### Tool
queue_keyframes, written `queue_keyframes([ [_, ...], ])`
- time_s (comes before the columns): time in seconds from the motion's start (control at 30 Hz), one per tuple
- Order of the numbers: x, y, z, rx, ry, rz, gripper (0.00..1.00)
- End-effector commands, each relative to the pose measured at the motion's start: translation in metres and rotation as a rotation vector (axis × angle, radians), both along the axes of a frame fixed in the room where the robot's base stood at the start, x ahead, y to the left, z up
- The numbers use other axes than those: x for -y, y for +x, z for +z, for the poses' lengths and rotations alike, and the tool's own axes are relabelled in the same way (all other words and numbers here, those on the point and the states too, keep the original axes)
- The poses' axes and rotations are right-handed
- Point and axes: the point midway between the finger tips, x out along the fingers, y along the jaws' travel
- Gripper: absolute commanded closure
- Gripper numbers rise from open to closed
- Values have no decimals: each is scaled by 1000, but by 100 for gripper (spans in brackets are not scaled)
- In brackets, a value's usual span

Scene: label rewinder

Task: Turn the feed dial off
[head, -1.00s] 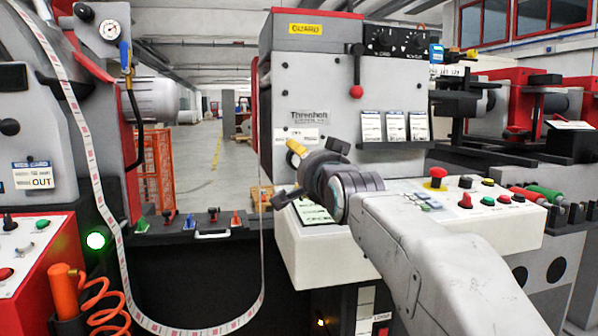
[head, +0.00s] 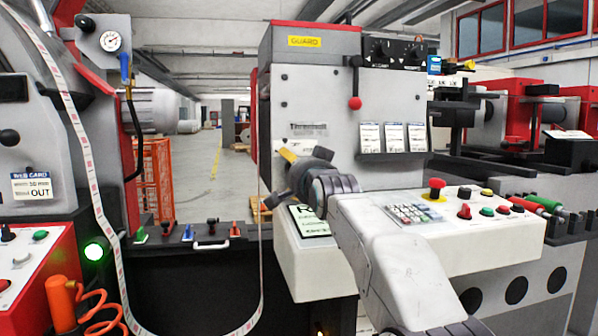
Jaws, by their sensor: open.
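Two black dials, one on the left (head: 380,50) and one on the right (head: 414,48), sit on the dark box at the top of the grey machine housing. Their captions are too small to read, so I cannot tell which is the feed dial or how either is set. A red knob (head: 464,212) also stands on the white console. My gripper (head: 290,180) is open, in front of the housing's lower left, above the console's left end. It is well below and left of the dials and touches neither. Nothing shows held; my wrist partly hides the fingers.
The white console (head: 330,275) carries a keypad (head: 413,213), a red mushroom button (head: 436,189) and several smaller buttons. A red-knobbed lever (head: 355,102) hangs on the housing. A printed web (head: 262,240) runs down left of my gripper. Open floor shows behind.

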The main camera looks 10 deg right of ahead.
Motion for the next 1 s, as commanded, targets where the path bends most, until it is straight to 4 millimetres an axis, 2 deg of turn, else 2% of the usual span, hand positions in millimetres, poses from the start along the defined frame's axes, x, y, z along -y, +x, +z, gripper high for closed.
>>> queue_keyframes([
  [0.2,0,0,0,0,0,0,24],
  [0.87,0,0,0,0,0,0,83],
  [1.0,0,0,1,0,-17,0,84],
])
